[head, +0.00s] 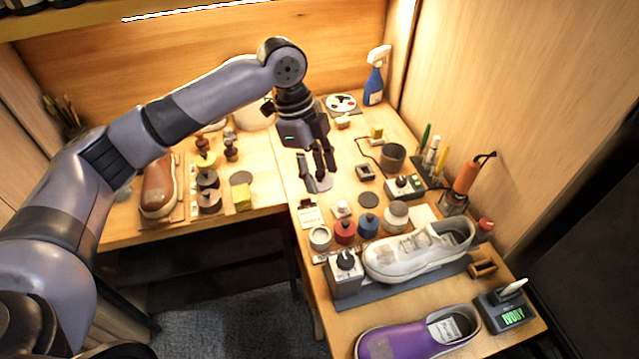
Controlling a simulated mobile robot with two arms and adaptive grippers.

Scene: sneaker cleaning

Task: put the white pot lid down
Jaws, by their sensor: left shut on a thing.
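My left gripper (318,178) is above the table's corner section, fingers pointing down. It is shut on the white pot lid (323,185), a small pale disc partly hidden by the fingers. I cannot tell whether the lid touches the table. A white pot (320,238) stands nearer, in front of the gripper, and looks open at the top. My right gripper is not in view.
A red pot (345,231) and a blue pot (368,225) stand beside the white pot. A white sneaker (418,250) lies to their right, a purple shoe (417,335) nearer. A dark disc (368,200) lies right of the gripper. Some bare wood surrounds the lid.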

